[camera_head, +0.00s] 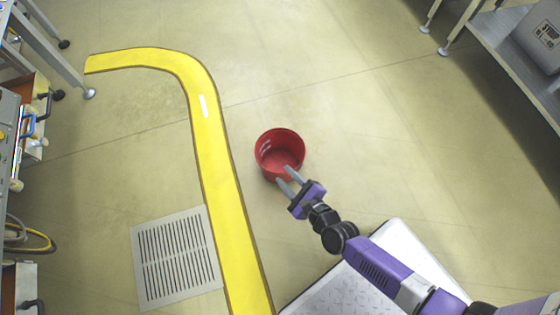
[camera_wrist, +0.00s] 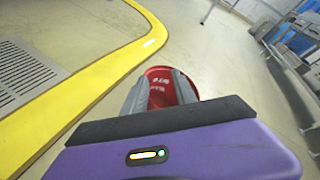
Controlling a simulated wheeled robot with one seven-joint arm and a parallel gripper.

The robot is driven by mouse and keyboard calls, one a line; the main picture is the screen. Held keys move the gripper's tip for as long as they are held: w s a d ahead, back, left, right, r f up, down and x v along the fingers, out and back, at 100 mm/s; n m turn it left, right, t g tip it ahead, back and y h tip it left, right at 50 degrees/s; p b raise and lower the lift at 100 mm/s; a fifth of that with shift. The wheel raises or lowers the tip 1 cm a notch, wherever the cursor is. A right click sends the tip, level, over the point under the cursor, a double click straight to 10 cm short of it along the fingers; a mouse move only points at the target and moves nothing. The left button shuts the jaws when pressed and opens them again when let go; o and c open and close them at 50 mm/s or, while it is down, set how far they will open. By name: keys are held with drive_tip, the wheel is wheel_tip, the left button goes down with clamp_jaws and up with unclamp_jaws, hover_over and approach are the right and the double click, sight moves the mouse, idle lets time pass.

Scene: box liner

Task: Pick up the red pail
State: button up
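The red pail (camera_head: 279,143) stands upright on the floor near the middle of the head view, with its open top facing up. It looks empty. My gripper (camera_head: 284,174) is at the pail's near side, fingers apart and pointing at it. In the wrist view the pail (camera_wrist: 159,88) shows between and beyond the two grey fingers (camera_wrist: 160,88), with white lettering on its wall. The fingertips overlap the near rim in the head view; I cannot tell whether they touch the pail.
A yellow floor stripe (camera_head: 215,150) curves past on the left, with a floor grate (camera_head: 175,258) beside it. A metal shelf (camera_head: 515,50) with a grey box (camera_head: 540,38) stands at the upper right. Carts and benches line the left edge. The floor around the pail is clear.

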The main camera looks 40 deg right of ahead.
sight(263, 167)
drive_tip(key=w+f+m+b, duration=0.2)
drive_tip(key=w+f, duration=0.2)
drive_tip(key=w+a+f+m+b, duration=0.1)
drive_tip(key=w+f+m+b, duration=0.1)
drive_tip(key=w+f+b, duration=0.1)
drive_tip(key=w+f+m+b, duration=0.2)
drive_tip(key=w+f, duration=0.3)
drive_tip(key=shift+w+a+f, duration=0.1)
drive_tip(key=shift+a+f, duration=0.05)
drive_tip(key=shift+f, duration=0.25)
drive_tip(key=shift+w+f+b, duration=0.1)
drive_tip(key=shift+w+b, duration=0.25)
drive_tip(key=shift+w, duration=0.2)
drive_tip(key=shift+c, duration=0.4)
clamp_jaws()
drive_tip(key=shift+s+f+g, duration=0.1)
drive_tip(key=shift+g, duration=0.2)
